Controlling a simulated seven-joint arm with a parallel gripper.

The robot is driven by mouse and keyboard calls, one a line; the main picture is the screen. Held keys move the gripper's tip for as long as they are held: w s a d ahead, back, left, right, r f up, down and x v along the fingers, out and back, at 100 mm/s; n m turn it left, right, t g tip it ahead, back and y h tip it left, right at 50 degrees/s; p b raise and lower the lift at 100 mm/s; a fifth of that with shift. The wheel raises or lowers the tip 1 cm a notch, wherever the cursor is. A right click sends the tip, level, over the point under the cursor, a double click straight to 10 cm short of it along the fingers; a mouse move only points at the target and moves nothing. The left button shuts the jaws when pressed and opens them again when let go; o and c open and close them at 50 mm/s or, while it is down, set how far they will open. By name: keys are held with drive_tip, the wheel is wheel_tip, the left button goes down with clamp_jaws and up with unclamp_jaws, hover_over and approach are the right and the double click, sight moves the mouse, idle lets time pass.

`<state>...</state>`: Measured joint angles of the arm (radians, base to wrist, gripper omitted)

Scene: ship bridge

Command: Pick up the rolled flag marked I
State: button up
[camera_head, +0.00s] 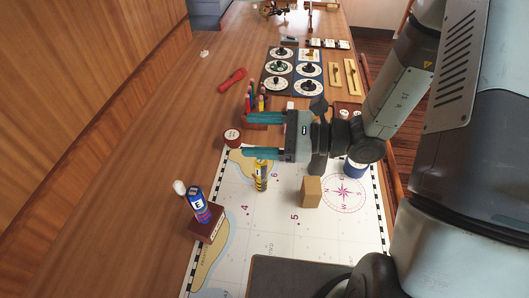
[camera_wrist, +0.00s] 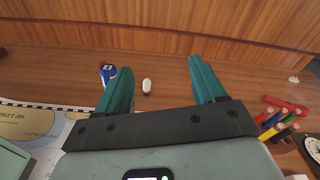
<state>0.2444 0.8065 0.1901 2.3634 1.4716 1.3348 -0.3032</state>
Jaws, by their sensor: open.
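A small yellow and black upright roll (camera_head: 261,177) stands on the chart; its marking is too small to read for certain, but its colours set it apart from the other roll. The blue and red rolled flag marked E (camera_head: 197,203) stands on a dark red block (camera_head: 207,226) at the chart's left edge. It also shows in the wrist view (camera_wrist: 108,74). My gripper (camera_head: 245,135) is open and empty, fingers pointing left, above the table beyond the yellow roll. In the wrist view my gripper (camera_wrist: 160,68) has nothing between its fingers; the yellow roll does not show there.
A tan block (camera_head: 311,192) stands on the chart (camera_head: 265,235). A pencil holder (camera_head: 257,120) is beside the upper finger. Dial plates (camera_head: 278,68) lie farther back.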

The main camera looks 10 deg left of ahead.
sight(267, 167)
drive_tip(key=w+f+m+t, duration=0.1)
drive_tip(key=f+m+t, duration=0.1)
drive_tip(key=w+f+m+t, duration=0.1)
drive_tip(key=f+m+t, duration=0.1)
drive_tip(key=f+m, duration=0.1)
drive_tip(key=w+f+m+t, duration=0.1)
drive_tip(key=f+m+t, duration=0.1)
drive_tip(key=f, duration=0.1)
drive_tip(key=shift+w+d+f+m+t, duration=0.15)
drive_tip(key=shift+w+d+m+t, duration=0.15)
drive_tip(key=shift+d, duration=0.05)
wheel_tip(267, 167, down, 7)
drive_tip(key=shift+r, duration=0.1)
drive_tip(key=shift+x, duration=1.15)
drive_tip(key=shift+w+a, duration=0.1)
drive_tip(key=shift+a, duration=0.25)
drive_tip(key=c, duration=1.1)
